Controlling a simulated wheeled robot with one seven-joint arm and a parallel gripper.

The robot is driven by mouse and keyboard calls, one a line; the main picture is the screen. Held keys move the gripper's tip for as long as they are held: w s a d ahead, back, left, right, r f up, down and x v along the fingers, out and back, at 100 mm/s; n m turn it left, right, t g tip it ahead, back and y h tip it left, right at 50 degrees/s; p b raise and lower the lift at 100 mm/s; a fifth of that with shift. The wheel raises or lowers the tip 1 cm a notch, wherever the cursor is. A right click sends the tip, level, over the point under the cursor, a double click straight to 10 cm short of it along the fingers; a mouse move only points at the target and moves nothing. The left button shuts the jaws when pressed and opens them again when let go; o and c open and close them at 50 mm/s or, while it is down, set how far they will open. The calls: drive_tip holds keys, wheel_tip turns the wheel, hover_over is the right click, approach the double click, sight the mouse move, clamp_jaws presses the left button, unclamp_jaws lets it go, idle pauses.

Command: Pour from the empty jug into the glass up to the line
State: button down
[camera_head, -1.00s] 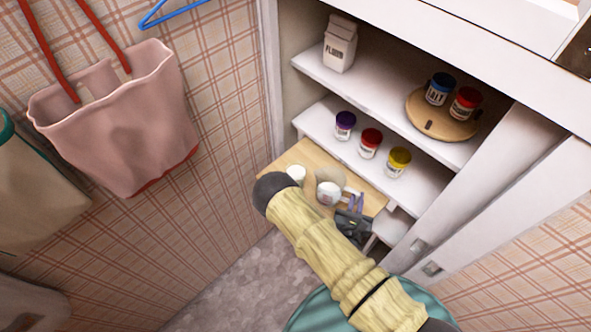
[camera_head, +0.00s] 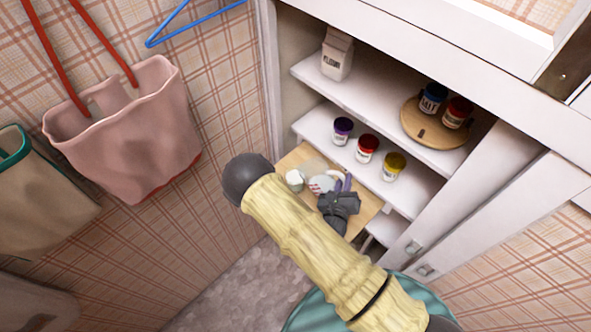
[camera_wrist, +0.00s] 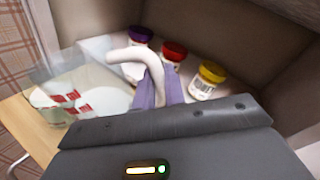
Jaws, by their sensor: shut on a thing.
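The jug (camera_head: 322,184) is clear with red and white markings and a white handle. It is above or on the wooden board and looks tilted to the left; in the wrist view its clear body (camera_wrist: 95,82) and curved handle (camera_wrist: 128,55) show. My gripper (camera_head: 345,188) is shut on the handle, with purple fingers (camera_wrist: 158,88) on either side. The glass (camera_head: 295,179) stands just left of the jug and looks white inside. In the wrist view the jug overlaps it. I cannot make out the line or how much the jug holds.
The wooden board (camera_head: 367,206) juts from the cupboard's low level. Purple-, red- and yellow-lidded jars (camera_head: 366,149) stand on the shelf just behind. A flour carton (camera_head: 337,55) and a round wooden tray (camera_head: 412,119) with two jars are above. A pink bag (camera_head: 125,135) hangs left.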

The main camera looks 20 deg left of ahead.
sight(338, 174)
drive_tip(key=r, duration=0.1)
drive_tip(key=a+r+p, duration=0.1)
drive_tip(key=r+n, duration=0.1)
drive_tip(key=shift+w+a+r+p, duration=0.1)
drive_tip(key=shift+a+r+p, duration=0.2)
drive_tip(key=shift+a, duration=0.05)
drive_tip(key=shift+a+f+n+b, duration=0.2)
drive_tip(key=shift+a+n+b, duration=0.05)
drive_tip(key=shift+n+b, duration=0.1)
drive_tip(key=shift+w+a+r+n+g+h, duration=0.1)
drive_tip(key=shift+a+r+n+g+h, duration=0.15)
drive_tip(key=shift+a+n, duration=0.3)
drive_tip(key=shift+a+r+n+g+h, duration=0.15)
drive_tip(key=shift+a+r+n, duration=0.1)
drive_tip(key=shift+a+n, duration=0.3)
drive_tip(key=shift+a+r+n+p, duration=0.35)
drive_tip(key=shift+r+n, duration=0.2)
drive_tip(key=shift+w+a+r+n+h, duration=0.1)
drive_tip(key=shift+a+r+n+h, duration=0.2)
drive_tip(key=shift+a+r, duration=0.1)
drive_tip(key=shift+d, duration=0.1)
